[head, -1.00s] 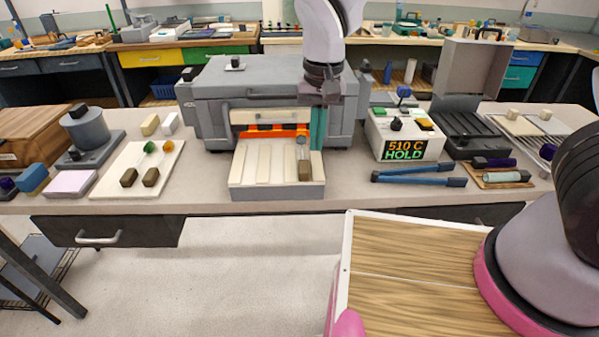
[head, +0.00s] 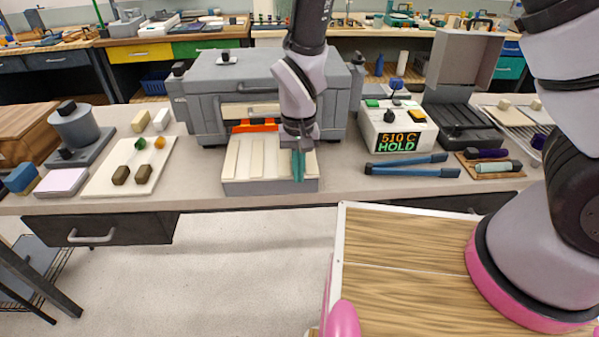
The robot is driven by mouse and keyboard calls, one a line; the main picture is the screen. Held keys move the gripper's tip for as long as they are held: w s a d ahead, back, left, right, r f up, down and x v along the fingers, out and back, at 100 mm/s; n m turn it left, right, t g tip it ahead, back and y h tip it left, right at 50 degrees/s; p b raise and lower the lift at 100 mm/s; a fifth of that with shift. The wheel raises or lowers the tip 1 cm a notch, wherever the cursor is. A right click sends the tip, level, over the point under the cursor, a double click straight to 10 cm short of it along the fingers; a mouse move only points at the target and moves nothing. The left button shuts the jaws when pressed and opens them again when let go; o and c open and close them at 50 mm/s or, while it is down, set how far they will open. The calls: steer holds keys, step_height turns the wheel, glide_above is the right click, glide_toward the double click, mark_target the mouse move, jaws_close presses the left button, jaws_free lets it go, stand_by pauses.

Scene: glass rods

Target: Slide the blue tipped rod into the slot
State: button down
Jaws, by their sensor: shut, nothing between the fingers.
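My gripper (head: 298,178), with teal fingers, is shut and empty. It points down over the right end of the pale grooved tray (head: 230,187) in front of the grey furnace (head: 205,90). The gripper and wrist cover the tray's right groove, so I cannot see what lies there. I cannot make out a blue-tipped rod. On a white board (head: 108,185) at left are a green tip (head: 140,144) and an orange tip (head: 160,142), each with a brown block in front. The furnace's open slot glows orange (head: 255,126) behind the tray, partly hidden by my arm.
A control box (head: 405,122) reading "510 C HOLD" stands right of the furnace. Blue tongs (head: 410,167) lie in front of it. A grey cylinder on a stand (head: 75,128) is at far left. Bare bench shows between the white board and the tray.

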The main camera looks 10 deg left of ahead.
steer(key=shift+w+a, duration=0.1)
steer(key=shift+w, duration=0.4)
steer(key=w, duration=0.3)
steer(key=w+a, duration=0.1)
steer(key=w, duration=0.3)
steer(key=w+a, duration=0.1)
steer(key=w, duration=0.2)
steer(key=shift+w+a, duration=0.25)
steer(key=shift+w, duration=0.05)
